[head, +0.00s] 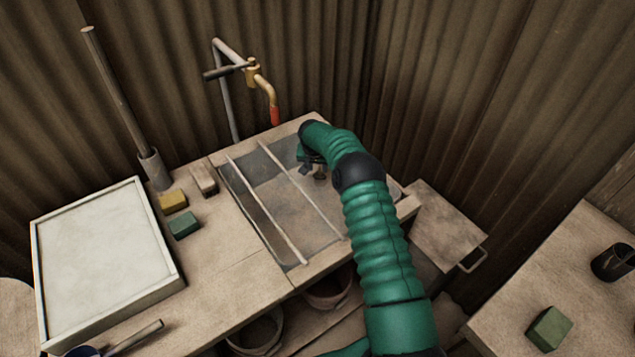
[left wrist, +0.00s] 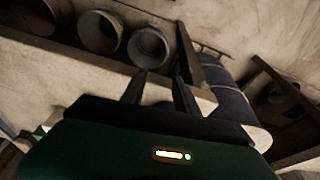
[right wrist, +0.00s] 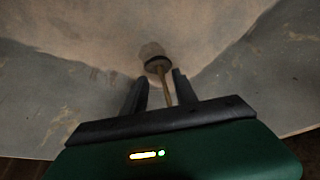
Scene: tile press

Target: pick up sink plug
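The sink plug (right wrist: 157,64) has a dark round disc and a thin brass stem in the right wrist view. In the head view it shows small and partly blurred (head: 320,173) inside the sink basin (head: 296,212). My right gripper (right wrist: 157,82) is open. The stem shows between its two fingers, with gaps on both sides; I cannot tell how deep it lies between them. In the head view my right gripper (head: 311,166) is over the back right of the basin, partly hidden by its arm. My left gripper (left wrist: 156,76) is open and empty in the left wrist view.
Two thin bars (head: 268,212) cross the basin. A tap with a red tip (head: 274,112) stands behind it. Yellow (head: 172,201) and green (head: 184,224) blocks and a white framed tray (head: 105,258) are on the left. Pots (left wrist: 148,47) stand under the worktop.

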